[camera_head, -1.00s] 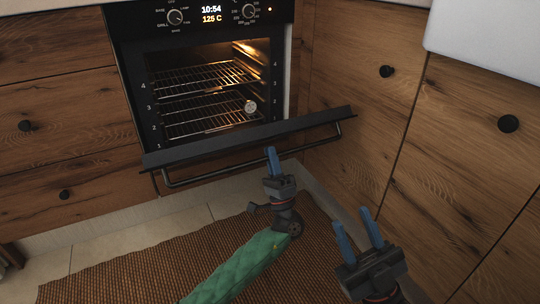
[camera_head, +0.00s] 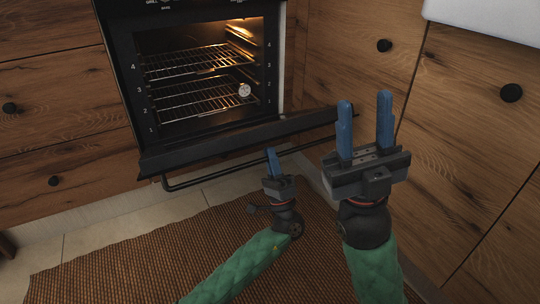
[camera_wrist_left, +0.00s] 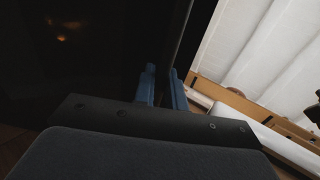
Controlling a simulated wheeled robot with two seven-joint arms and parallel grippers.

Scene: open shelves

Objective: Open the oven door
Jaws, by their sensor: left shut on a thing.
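The black oven (camera_head: 128,60) stands at the upper middle with its inside lit. Its door (camera_head: 215,142) is tilted partly down, so the cavity shows from above it. A thin dark bar handle (camera_head: 190,184) runs along the door's front. My left gripper (camera_head: 272,158) is shut on the handle, right of its middle. In the left wrist view its blue fingers (camera_wrist_left: 164,85) are close together beside the dark door (camera_wrist_left: 75,55); the exact contact is hard to see. My right gripper (camera_head: 365,120) is open and empty, in front of the door's right end.
Wire racks (camera_head: 190,95) and a round dial (camera_head: 244,90) are inside the oven. Wooden cabinets (camera_head: 450,150) close off the right side, and wooden drawers (camera_head: 60,80) stand left. A brown woven rug (camera_head: 130,250) covers the floor below the door.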

